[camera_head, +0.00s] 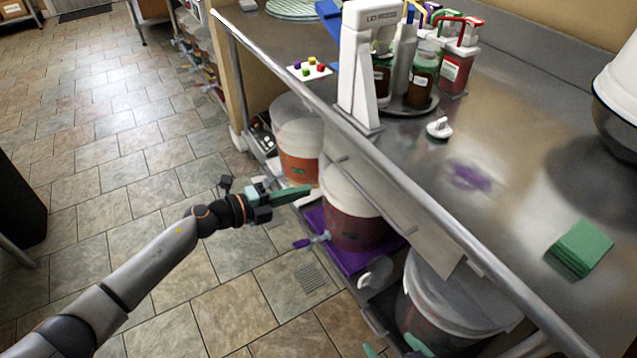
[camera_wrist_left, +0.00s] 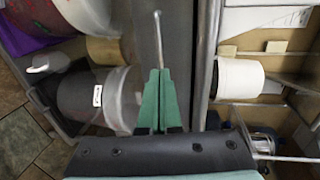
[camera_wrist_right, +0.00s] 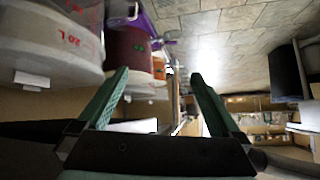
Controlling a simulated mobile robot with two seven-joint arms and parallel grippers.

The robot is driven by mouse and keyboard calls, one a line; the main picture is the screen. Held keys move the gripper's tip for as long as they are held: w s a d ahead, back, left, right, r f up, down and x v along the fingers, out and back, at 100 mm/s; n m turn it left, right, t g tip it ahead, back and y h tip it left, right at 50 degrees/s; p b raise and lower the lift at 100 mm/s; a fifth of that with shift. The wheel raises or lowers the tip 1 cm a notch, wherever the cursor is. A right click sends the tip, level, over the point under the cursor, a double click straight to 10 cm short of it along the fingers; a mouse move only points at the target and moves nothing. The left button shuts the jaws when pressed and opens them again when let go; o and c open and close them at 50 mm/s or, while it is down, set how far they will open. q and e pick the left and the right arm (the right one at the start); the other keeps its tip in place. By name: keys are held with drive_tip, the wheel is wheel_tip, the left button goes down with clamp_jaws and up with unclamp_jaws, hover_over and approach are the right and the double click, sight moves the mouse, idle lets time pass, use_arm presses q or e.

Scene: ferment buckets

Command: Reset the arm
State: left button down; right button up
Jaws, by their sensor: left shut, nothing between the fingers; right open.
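My left gripper (camera_head: 305,191) reaches in from the left in the head view, over the floor beside the buckets under the counter. Its green fingers are shut together and empty, as the left wrist view (camera_wrist_left: 159,78) also shows. My right gripper shows only as green fingertips (camera_head: 396,349) at the bottom edge of the head view, by the nearest bucket. In the right wrist view its fingers (camera_wrist_right: 158,75) stand wide apart with nothing between them. Most of the right arm is hidden.

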use_arm(q)
drive_tip(key=s+a+f+n+y+p, duration=0.2)
drive_tip(key=s+a+n+y+p, duration=0.1)
drive_tip(key=s+n, duration=0.6)
drive_tip(key=s+a+f+n+y+p, duration=0.2)
drive_tip(key=s+a+n+y+p, duration=0.1)
drive_tip(key=s+n, duration=0.6)
drive_tip(key=s+a+f+n+y+p, duration=0.2)
drive_tip(key=s+a+n+y+p, duration=0.2)
drive_tip(key=s+n, duration=0.5)
drive_tip(key=shift+s+y+p, duration=0.4)
drive_tip(key=shift+s+p, duration=0.5)
drive_tip(key=shift+p, duration=0.05)
use_arm(e)
drive_tip(key=s+d+r+h, duration=0.1)
drive_tip(key=s+d+r, duration=0.1)
drive_tip(key=r, duration=0.7)
drive_tip(key=shift+d+m, duration=0.4)
drive_tip(key=shift+d, duration=0.35)
